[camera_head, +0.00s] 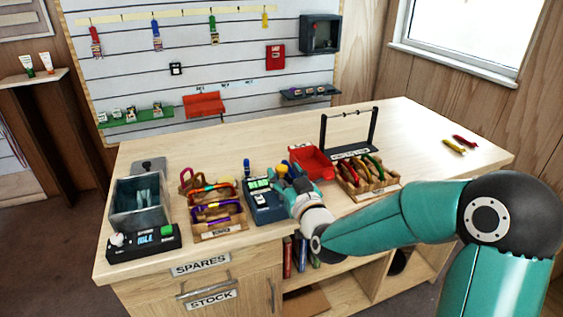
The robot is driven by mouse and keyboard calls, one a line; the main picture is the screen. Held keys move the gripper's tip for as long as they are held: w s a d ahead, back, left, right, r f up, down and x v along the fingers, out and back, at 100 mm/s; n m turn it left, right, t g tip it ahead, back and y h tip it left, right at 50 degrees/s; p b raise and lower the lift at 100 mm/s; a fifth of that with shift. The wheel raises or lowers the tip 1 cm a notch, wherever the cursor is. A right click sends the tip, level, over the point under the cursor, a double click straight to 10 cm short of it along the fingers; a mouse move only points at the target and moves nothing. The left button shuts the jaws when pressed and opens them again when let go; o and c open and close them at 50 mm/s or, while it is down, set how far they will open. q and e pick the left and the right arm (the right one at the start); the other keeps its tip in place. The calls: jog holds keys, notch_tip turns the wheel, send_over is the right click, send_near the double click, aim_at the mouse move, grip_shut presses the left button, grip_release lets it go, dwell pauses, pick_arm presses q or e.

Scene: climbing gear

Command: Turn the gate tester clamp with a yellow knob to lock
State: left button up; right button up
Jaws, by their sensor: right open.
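The gate tester (264,211) looks like the blue-grey device with a small green display, standing near the front middle of the workbench. A blue upright part shows at its back left. A small yellow part (284,163), which may be the clamp's knob, shows just behind my right gripper (285,178). My right arm comes in from the right, and its open gripper is at the tester's right side. The fingers are small here and partly cover the clamp. I cannot tell whether they touch the knob or how the knob is turned. My left gripper is out of view.
Wooden racks of coloured carabiners stand left (219,217) and right (364,181) of the tester. A red bin (312,162) and a black frame (349,133) stand behind. A grey bin (139,203) and a black box (144,243) are at left. The bench's right back is mostly clear.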

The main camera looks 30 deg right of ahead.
jog(key=shift+x, duration=1.35)
jog(key=shift+c, duration=0.3)
grip_shut()
